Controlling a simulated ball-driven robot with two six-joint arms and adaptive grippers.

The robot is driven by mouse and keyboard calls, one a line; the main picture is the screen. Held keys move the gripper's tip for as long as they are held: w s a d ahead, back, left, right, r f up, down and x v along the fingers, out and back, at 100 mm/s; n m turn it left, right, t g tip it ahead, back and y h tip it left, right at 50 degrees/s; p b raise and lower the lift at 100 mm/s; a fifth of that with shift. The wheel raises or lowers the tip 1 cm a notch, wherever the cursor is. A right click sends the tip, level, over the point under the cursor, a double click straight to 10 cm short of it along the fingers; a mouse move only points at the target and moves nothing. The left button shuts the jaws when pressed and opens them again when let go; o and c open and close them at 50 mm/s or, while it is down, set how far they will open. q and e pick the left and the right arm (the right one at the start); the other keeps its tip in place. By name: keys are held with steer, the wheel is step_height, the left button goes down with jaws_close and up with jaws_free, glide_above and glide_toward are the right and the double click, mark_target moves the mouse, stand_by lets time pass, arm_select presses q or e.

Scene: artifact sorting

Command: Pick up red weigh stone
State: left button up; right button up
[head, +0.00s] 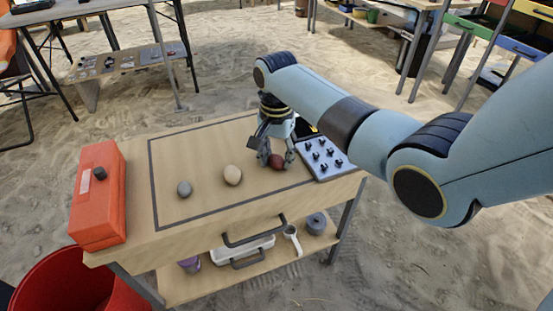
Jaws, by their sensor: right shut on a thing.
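The red weigh stone (276,162) lies at the right part of the outlined area on the wooden cart top. My right gripper (276,160) points down over it, with its fingers on either side, shut on the stone. The stone is low, at the table surface; I cannot tell whether it is clear of it. A beige stone (233,175) and a smaller grey stone (184,188) lie to the left, apart from the gripper. My left gripper is not in view.
A grey board with black knobs (323,157) sits right beside the gripper. An orange box (97,195) stands at the cart's left end. A red bucket (60,285) is at lower left. The cart top (200,150) is clear behind the stones. The lower shelf holds several items.

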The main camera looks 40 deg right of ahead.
mark_target(276, 158)
steer(key=shift+r, duration=0.1)
step_height(276, 158, up, 4)
steer(key=shift+r+p, duration=0.1)
steer(key=shift+p, duration=0.8)
steer(key=s+r+p, duration=0.4)
steer(key=s+r, duration=0.2)
steer(key=s, duration=0.5)
steer(key=shift+s+r, duration=0.3)
